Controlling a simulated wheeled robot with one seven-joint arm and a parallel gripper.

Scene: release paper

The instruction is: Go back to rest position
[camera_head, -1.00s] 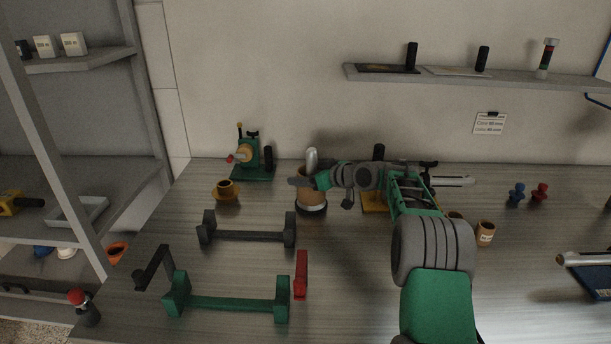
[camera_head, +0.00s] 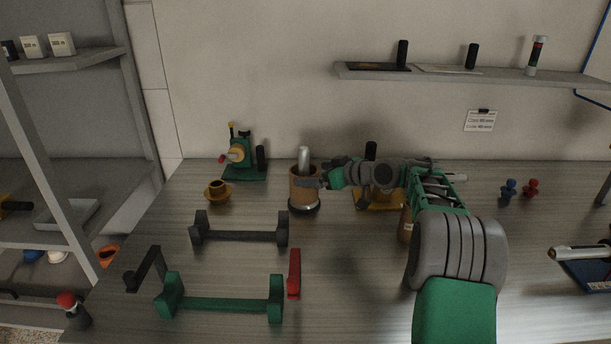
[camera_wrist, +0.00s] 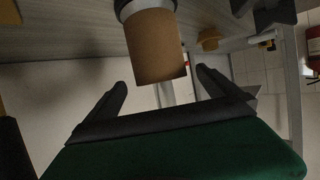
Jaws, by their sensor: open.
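My gripper (camera_wrist: 162,92) is open in the wrist view, its two dark fingers apart with nothing between them touching. A brown paper-wrapped cylinder (camera_wrist: 155,48) stands beyond the fingertips. In the head view this brown cylinder (camera_head: 304,186) sits upright on a dark round base with a metal rod rising from it. My gripper (camera_head: 312,183) is at its right side in the head view, reaching from my green and grey arm. Whether the fingers touch the cylinder is hard to tell in the head view.
A green machine (camera_head: 243,160) and a small orange cup (camera_head: 217,190) stand to the left. A black stand (camera_head: 240,234), a green stand (camera_head: 222,302) and a red block (camera_head: 294,274) lie in front. A wall shelf (camera_head: 470,74) hangs above.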

